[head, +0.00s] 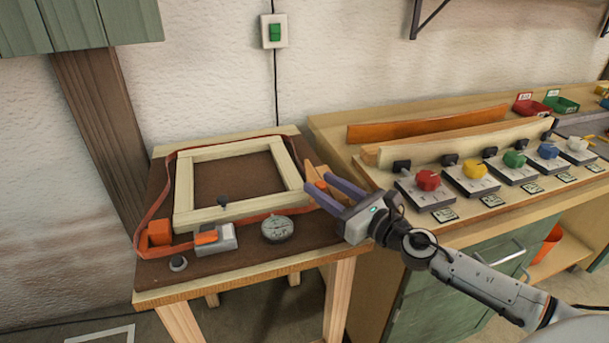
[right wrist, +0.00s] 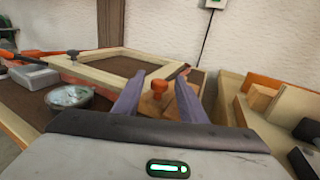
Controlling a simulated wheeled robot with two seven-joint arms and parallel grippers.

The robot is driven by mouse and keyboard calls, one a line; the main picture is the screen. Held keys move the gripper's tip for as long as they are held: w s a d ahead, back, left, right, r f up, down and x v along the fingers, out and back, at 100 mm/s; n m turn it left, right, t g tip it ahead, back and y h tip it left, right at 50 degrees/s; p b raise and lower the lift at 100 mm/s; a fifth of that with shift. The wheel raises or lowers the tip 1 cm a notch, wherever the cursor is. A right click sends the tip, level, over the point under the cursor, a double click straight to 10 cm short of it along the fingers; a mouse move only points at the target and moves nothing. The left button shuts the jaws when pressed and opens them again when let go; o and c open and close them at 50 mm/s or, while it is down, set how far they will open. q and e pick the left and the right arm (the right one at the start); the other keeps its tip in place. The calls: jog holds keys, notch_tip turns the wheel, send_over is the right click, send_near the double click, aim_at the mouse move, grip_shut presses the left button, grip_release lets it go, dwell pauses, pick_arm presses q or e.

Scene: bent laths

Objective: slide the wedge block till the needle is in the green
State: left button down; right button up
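A wooden frame (head: 183,190) lies on the small brown-topped table, with a red strap (head: 148,205) around it. A wooden wedge block with an orange knob (head: 321,184) sits at the frame's right side; the knob also shows in the right wrist view (right wrist: 160,85). My right gripper (head: 319,185) is open, its two purple fingers on either side of the knob, with no clear contact visible. A round gauge (head: 277,229) lies in front of the frame and also shows in the right wrist view (right wrist: 70,97). Its needle and green zone are too small to read. My left gripper is not in view.
A grey ratchet-like box with an orange lever (head: 215,238) and an orange corner block (head: 158,231) sit left of the gauge. A bench at right holds several coloured knobs, including a red one (head: 428,180). A green switch (head: 274,32) is on the wall.

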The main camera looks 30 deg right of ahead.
aim_at(309, 176)
jog(key=shift+w+a+p, duration=0.2)
jog(key=shift+w+a, duration=0.05)
jog(key=shift+w, duration=1.1)
jog(key=shift+w+a+p, duration=0.15)
jog(key=shift+w+a, duration=0.05)
jog(key=shift+w, duration=1.1)
grip_shut()
